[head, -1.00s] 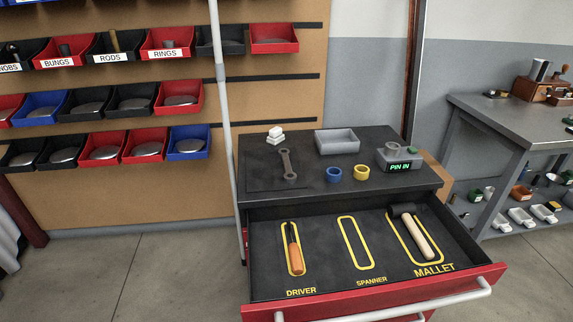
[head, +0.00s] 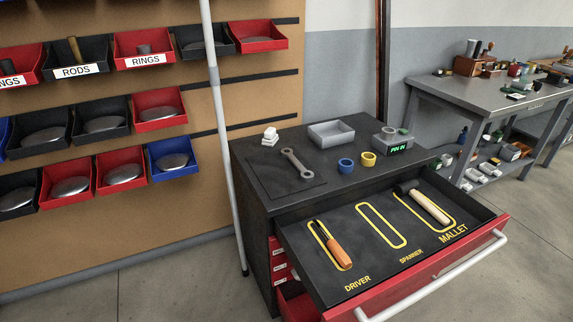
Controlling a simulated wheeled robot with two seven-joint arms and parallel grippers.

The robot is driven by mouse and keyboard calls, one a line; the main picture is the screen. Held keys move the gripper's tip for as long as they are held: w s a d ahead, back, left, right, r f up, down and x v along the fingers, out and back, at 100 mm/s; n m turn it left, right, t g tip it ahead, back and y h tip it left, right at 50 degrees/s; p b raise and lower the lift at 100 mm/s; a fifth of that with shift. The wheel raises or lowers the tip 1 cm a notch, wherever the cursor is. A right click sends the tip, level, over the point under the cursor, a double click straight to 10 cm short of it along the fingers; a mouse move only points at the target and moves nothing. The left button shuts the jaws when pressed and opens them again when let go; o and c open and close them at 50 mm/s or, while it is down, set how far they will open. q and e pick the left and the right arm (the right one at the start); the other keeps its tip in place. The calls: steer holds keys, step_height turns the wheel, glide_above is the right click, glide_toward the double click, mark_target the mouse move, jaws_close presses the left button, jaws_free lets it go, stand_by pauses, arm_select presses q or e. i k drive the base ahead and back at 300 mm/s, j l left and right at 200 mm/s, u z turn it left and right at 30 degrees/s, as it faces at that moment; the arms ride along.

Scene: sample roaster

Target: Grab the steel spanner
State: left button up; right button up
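The steel spanner (head: 297,163) lies flat on a dark mat (head: 262,178) on top of the tool cabinet (head: 338,185). It is grey, with an open jaw end and a ring end. Below it the open drawer (head: 375,285) has a yellow outline marked SPANNER (head: 381,226), and that outline is empty. Neither of my grippers shows in the head view.
An orange-handled driver (head: 334,248) and a mallet (head: 427,204) lie in the drawer. Near the spanner are white blocks (head: 270,137), a grey tray (head: 331,133), blue (head: 346,165) and yellow (head: 368,159) rings and a PIN IN device (head: 392,143). A grey pole (head: 222,150) stands left.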

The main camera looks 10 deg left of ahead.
mark_target(288, 153)
steer(key=i+j+z, duration=0.15)
steer(key=j+z, duration=0.2)
steer(key=j, duration=0.65)
steer(key=j+z, duration=0.35)
steer(key=j, duration=0.6)
steer(key=i+j+z, duration=0.3)
steer(key=i, duration=0.2)
steer(key=i+j+z, duration=0.3)
steer(key=i+j, duration=0.15)
